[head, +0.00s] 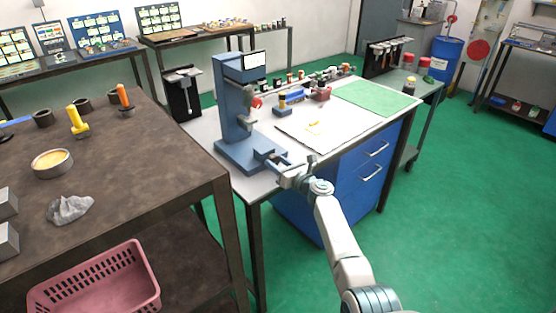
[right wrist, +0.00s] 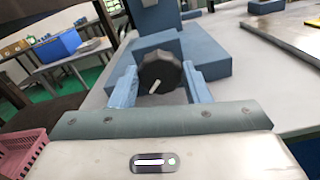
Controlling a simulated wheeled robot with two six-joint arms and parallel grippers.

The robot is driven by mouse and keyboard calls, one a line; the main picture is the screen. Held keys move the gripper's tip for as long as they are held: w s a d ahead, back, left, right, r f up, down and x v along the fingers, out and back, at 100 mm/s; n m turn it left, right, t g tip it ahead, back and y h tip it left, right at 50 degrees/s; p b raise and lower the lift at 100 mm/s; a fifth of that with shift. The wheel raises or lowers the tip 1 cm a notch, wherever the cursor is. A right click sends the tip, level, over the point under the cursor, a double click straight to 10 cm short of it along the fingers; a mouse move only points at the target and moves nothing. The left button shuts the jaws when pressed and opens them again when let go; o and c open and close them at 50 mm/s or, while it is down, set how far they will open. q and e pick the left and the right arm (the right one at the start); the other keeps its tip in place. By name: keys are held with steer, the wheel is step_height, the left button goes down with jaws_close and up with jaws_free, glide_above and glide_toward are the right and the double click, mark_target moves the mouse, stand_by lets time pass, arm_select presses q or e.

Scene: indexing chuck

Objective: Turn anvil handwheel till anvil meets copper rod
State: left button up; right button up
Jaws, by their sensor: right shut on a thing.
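A blue press-like machine (head: 233,105) with a small screen on top stands on the left end of the white-topped bench, and a red part shows on its column. A black ribbed handwheel (right wrist: 160,70) with a white mark pointing down-left sits on the front of its blue base, seen in the right wrist view. My right gripper (right wrist: 160,88) is shut on the handwheel, with one blue finger on each side of it. In the head view my right gripper (head: 277,163) is at the base's front edge and hides the wheel. I cannot make out the copper rod or the anvil. My left gripper is not in view.
A white sheet (head: 315,130) and a green mat (head: 375,98) lie to the right on the bench; small parts stand behind them. A dark table (head: 140,150) with a pink basket (head: 95,285) below is at the left. Green floor at the right is free.

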steer(key=m+p, duration=0.1)
steer(key=m, duration=0.2)
steer(key=shift+m+p, duration=0.4)
steer(key=m+p, duration=0.1)
steer(key=m, duration=0.2)
steer(key=shift+d+p, duration=0.1)
steer(key=shift+p, duration=0.2)
steer(key=m+p, duration=0.1)
steer(key=m, duration=0.3)
steer(key=shift+f, duration=0.1)
steer(key=shift+f+m+p, duration=0.15)
steer(key=shift+m+p, duration=0.65)
steer(key=shift+m, duration=1)
steer(key=o, duration=1)
steer(key=shift+c, duration=0.2)
steer(key=shift+s, duration=0.1)
